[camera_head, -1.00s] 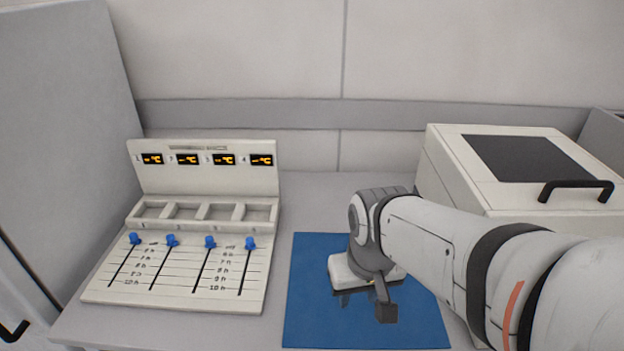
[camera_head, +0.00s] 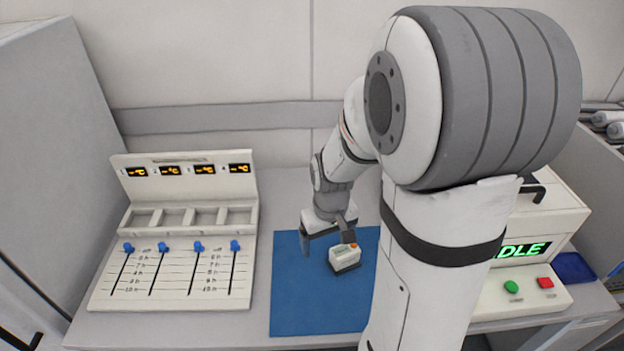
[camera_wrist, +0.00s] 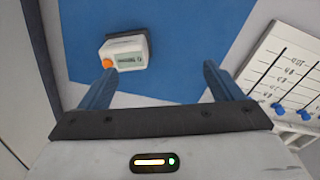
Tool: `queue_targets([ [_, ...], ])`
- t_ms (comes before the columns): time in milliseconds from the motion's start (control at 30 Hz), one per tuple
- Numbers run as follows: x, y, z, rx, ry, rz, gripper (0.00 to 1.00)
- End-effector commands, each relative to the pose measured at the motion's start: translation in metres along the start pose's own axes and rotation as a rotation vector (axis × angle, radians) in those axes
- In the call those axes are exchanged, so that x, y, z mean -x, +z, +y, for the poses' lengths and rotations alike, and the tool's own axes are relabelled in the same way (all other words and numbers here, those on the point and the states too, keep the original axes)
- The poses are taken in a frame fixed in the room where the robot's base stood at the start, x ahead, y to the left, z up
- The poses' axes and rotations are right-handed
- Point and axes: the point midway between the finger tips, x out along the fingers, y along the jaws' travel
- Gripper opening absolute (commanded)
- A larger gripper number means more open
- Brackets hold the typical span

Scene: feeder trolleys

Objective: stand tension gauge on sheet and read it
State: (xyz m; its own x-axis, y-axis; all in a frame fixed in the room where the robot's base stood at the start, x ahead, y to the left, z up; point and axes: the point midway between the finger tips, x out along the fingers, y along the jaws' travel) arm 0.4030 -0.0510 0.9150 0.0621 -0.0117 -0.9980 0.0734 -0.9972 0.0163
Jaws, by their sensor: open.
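The tension gauge (camera_head: 345,259) is a small white box with a dark base, an orange button and a small display. It rests on the blue sheet (camera_head: 292,308); the digits are too small to read. My gripper (camera_head: 326,243) is open and empty, close behind the gauge in the head view. In the wrist view the gauge (camera_wrist: 128,53) lies beyond the tip of the left finger, off to the left of the gap between the fingers (camera_wrist: 160,80). The blue sheet (camera_wrist: 200,40) spreads behind it. My arm hides the right part of the sheet in the head view.
A white panel with blue sliders (camera_head: 175,275) and several orange displays stands left of the sheet. A white machine (camera_head: 525,290) with a green lit screen and green and red buttons stands at right, partly behind my arm. A grey cabinet (camera_head: 50,130) borders the left.

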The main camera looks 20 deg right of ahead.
Motion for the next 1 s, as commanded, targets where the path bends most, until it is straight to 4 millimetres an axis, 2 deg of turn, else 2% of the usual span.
queue_targets([
  [33, 0.013, -0.006, 0.011, 0.001, -0.004, -0.022, 0.9],
  [200, 0.001, -0.018, 0.037, 0.025, -0.012, -0.049, 0.91],
  [300, -0.006, -0.02, 0.046, 0.035, -0.016, -0.058, 0.91],
  [867, -0.053, -0.016, 0.056, 0.041, -0.019, -0.066, 0.91],
  [1000, -0.07, -0.012, 0.061, 0.04, -0.02, -0.066, 0.91],
])
